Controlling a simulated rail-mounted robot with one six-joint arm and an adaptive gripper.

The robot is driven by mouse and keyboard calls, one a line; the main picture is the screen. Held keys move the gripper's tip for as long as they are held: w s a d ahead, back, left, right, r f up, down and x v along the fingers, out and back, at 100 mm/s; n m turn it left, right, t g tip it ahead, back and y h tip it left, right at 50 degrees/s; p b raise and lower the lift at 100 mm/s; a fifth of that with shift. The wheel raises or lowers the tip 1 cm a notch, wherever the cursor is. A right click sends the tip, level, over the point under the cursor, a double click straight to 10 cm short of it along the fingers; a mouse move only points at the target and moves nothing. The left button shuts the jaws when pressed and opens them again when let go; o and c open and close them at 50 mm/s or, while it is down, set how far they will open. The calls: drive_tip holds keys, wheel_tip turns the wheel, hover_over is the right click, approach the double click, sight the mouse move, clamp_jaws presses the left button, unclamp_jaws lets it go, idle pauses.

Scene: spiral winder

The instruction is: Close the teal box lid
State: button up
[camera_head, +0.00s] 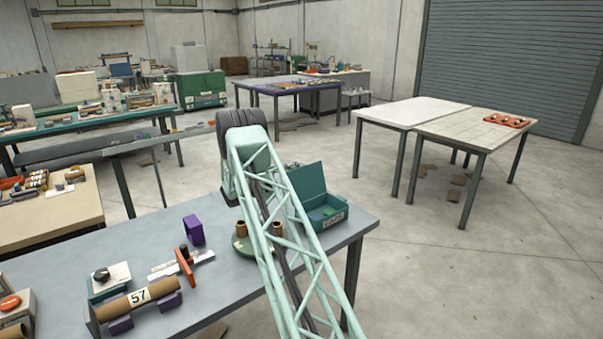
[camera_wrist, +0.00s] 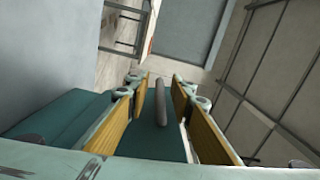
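The teal box (camera_head: 325,215) stands on the grey table at its far right corner. Its teal lid (camera_head: 306,181) is raised and leans upright at the back, so the box is open. My lattice arm crosses in front of the box's left side, and my gripper is hidden in the head view. In the wrist view my gripper (camera_wrist: 160,88) has its yellow-padded fingers spread apart. A grey rod (camera_wrist: 161,103) and a dark teal surface (camera_wrist: 150,142) show between them. I cannot tell whether that surface is the lid, or whether the fingers touch it.
On the grey table (camera_head: 235,276), a round green base with brown tubes (camera_head: 242,229) stands left of the box. A purple block (camera_head: 194,230), an orange-handled tool (camera_head: 185,262) and a tube marked 57 (camera_head: 138,299) lie further left. Open floor (camera_head: 440,270) lies right of the table.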

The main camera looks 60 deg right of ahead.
drive_tip(key=shift+s+d, duration=0.15)
drive_tip(key=shift+d, duration=0.4)
drive_tip(key=shift+c, duration=0.5)
clamp_jaws()
